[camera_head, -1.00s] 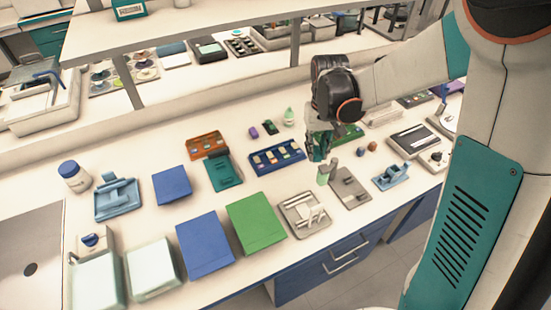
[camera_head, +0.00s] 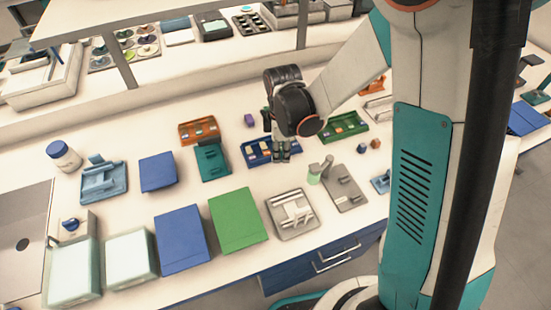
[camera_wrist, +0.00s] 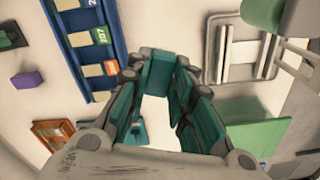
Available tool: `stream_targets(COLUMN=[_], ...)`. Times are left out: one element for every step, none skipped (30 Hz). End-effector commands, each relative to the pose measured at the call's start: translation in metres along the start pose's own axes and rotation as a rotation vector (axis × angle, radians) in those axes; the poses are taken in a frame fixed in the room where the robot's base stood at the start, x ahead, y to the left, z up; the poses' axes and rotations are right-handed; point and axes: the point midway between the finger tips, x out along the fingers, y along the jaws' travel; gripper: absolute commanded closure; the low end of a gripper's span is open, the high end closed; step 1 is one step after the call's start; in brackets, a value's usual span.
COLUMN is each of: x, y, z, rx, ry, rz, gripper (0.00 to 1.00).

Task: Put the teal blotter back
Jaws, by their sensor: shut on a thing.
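My gripper (camera_head: 281,153) hangs above the right end of the blue tray (camera_head: 247,145) in the head view. In the wrist view its dark teal fingers (camera_wrist: 157,85) are shut on a small teal piece, the teal blotter (camera_wrist: 157,70), held between the fingertips. The blotter is hard to tell from the fingers in the head view. The blue tray (camera_wrist: 76,40), with several numbered slips, lies to the left in the wrist view. A teal tray (camera_head: 212,160) stands left of the blue tray; part of it seems to show between the fingers.
An orange tray (camera_head: 199,131) and a green tray (camera_head: 343,126) lie on either side. A purple block (camera_head: 250,120) stands behind the blue tray.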

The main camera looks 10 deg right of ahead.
Motion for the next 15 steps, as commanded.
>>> stream_targets(x=[0.005, 0.007, 0.01, 0.011, 0.013, 0.014, 0.015, 0.016, 0.017, 0.017, 0.018, 0.019, 0.019, 0.02, 0.022], y=[-0.004, -0.005, -0.007, -0.009, -0.01, -0.012, -0.013, -0.013, -0.014, -0.014, -0.015, -0.015, -0.015, -0.015, -0.015], z=[-0.005, -0.007, -0.009, -0.011, -0.012, -0.014, -0.015, -0.015, -0.016, -0.016, -0.017, -0.017, -0.017, -0.017, -0.017], rx=[-0.077, -0.122, -0.174, -0.21, -0.241, -0.276, -0.298, -0.316, -0.333, -0.344, -0.351, -0.356, -0.358, -0.358, -0.358], ry=[0.0, 0.0, 0.0, 0.0, 0.0, 0.0, 0.0, 0.0, 0.0, 0.0, 0.0, 0.0, 0.0, 0.0, 0.0], rz=[0.0, 0.0, 0.0, 0.0, 0.0, 0.0, 0.0, 0.0, 0.0, 0.0, 0.0, 0.0, 0.0, 0.0, 0.0], gripper=[0.93, 0.93, 0.93, 0.93, 0.93, 0.93, 0.93, 0.93, 0.93, 0.93, 0.93, 0.93, 0.93, 0.93, 0.93])
